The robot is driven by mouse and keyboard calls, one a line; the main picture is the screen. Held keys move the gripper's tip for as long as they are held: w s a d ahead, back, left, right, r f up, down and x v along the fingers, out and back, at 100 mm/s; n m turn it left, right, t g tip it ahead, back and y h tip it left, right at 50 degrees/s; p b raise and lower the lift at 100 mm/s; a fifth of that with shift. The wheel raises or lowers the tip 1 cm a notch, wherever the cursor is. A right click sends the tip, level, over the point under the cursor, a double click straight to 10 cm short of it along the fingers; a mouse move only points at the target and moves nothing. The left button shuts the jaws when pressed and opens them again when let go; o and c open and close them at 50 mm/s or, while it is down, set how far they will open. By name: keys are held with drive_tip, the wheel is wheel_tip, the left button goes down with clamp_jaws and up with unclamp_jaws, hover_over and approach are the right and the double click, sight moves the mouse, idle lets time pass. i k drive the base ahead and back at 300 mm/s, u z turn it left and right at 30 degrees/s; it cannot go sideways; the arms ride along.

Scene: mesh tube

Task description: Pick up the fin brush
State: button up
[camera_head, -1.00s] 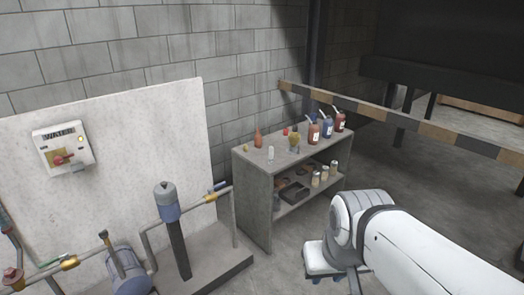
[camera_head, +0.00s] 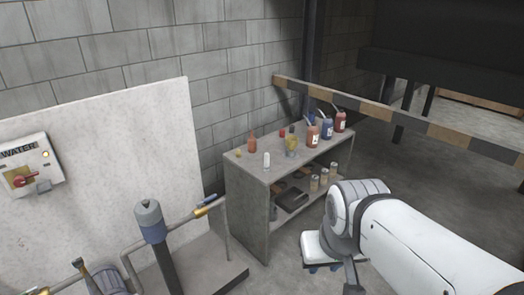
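I cannot pick out a fin brush for certain; the things on the grey shelf unit (camera_head: 243,205) are small in this view. On its top stand an orange-brown bottle (camera_head: 252,143), a small white bottle (camera_head: 267,160), a yellowish container (camera_head: 291,146) and several bottles with spouts. My white arm reaches in from the lower right, in front of the shelf unit's right side. My gripper (camera_head: 323,267) seems to be the small dark parts under the arm's white end, apart from the shelf. Its fingers are too small to tell open from shut.
Several cans (camera_head: 323,178) and a dark tray (camera_head: 291,200) are on the lower shelf. A white panel (camera_head: 120,150) with a water switch box (camera_head: 27,171) and pipework is at left. A striped barrier (camera_head: 400,120) runs behind at right. Bare floor (camera_head: 290,260) lies before the shelf.

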sight(266, 169)
drive_tip(key=u, duration=0.15)
drive_tip(key=k, duration=0.6)
drive_tip(key=z, duration=0.4)
drive_tip(key=i, duration=3.2)
drive_tip(key=u, duration=0.35)
